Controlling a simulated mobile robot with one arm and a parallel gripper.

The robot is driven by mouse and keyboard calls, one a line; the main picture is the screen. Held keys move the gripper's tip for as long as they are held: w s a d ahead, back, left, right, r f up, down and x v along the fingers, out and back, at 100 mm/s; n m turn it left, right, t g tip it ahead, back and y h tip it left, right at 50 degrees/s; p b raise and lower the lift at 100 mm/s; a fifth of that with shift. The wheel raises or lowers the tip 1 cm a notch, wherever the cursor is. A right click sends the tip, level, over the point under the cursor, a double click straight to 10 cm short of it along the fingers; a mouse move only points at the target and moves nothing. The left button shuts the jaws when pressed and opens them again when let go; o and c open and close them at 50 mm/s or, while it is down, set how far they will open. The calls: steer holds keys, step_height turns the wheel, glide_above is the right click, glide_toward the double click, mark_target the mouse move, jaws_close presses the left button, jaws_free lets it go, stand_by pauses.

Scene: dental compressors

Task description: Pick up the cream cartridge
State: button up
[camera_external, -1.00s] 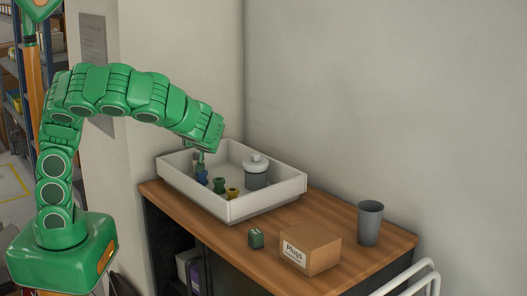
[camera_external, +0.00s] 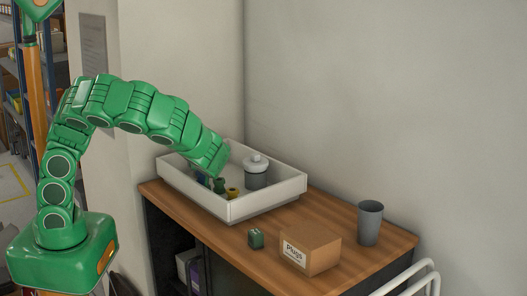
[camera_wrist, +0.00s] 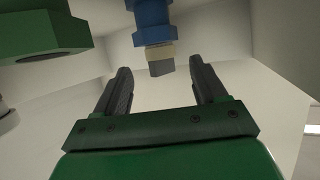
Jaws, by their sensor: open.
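In the wrist view my gripper (camera_wrist: 159,68) is open, its two dark fingers apart with nothing held between them. A cream piece (camera_wrist: 160,52) shows just beyond the fingertips, roughly centred on the gap. It lines up with a blue piece (camera_wrist: 153,22) above it and a grey piece (camera_wrist: 161,68) below it in the picture; I cannot tell whether these are joined. In the external view my gripper is low at the left side of the white tray, mostly hidden by my wrist. The cream cartridge cannot be made out there.
The white tray (camera_external: 262,207) also holds a green piece (camera_external: 219,186), a yellow piece (camera_external: 233,193) and a lidded grey jar (camera_external: 256,178). A green block (camera_external: 256,238), a cardboard box (camera_external: 311,249) and a grey cup (camera_external: 370,223) stand on the wooden top.

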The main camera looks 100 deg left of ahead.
steer(key=shift+f, duration=0.25)
steer(key=shift+x, duration=2.55)
steer(key=shift+c, duration=0.5)
steer(key=c, duration=1)
steer(key=shift+c, duration=0.2)
steer(key=shift+r, duration=0.1)
